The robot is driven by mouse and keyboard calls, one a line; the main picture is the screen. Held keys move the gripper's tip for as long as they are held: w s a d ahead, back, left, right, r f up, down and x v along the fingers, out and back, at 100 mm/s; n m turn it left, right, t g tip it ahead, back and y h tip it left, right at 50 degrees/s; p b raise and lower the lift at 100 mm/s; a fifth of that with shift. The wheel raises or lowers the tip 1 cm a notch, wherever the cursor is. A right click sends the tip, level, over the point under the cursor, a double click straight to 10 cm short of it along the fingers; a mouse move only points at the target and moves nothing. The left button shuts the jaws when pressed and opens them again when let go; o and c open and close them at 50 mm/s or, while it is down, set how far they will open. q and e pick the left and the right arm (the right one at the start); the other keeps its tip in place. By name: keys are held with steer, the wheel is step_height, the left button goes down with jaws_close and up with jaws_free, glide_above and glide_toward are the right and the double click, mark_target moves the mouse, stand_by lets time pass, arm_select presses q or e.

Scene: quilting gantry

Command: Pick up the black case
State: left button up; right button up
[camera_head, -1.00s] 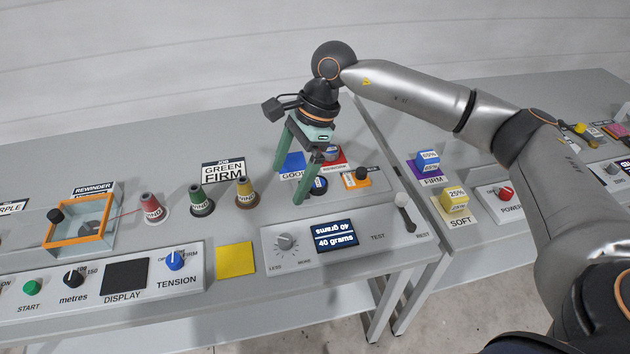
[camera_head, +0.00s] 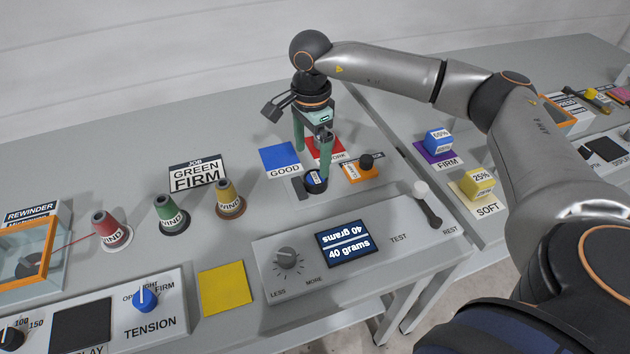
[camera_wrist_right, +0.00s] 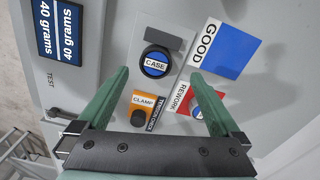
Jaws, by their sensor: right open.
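The black case (camera_head: 315,182) is a small round black piece with a blue and white label on top. In the right wrist view the case (camera_wrist_right: 155,62) reads "CASE" and appears between the tips of my green fingers. My right gripper (camera_head: 312,158) is open and empty, pointing down just above and behind the case. One finger comes close to the case in the head view; I cannot tell whether it touches. My left gripper is not in view.
An orange clamp base with a black knob (camera_head: 367,163) stands close to the right of the case. A blue GOOD mat (camera_head: 280,158) and a red REWORK mat (camera_head: 338,153) lie behind it. The scale panel (camera_head: 285,290) is in front, and wound cones (camera_head: 229,200) stand to the left.

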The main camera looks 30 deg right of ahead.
mark_target(314, 178)
steer(key=f, duration=0.6)
steer(key=shift+s+f, duration=0.35)
steer(key=c, duration=1.5)
steer(key=shift+o, duration=0.2)
steer(key=shift+r, duration=0.1)
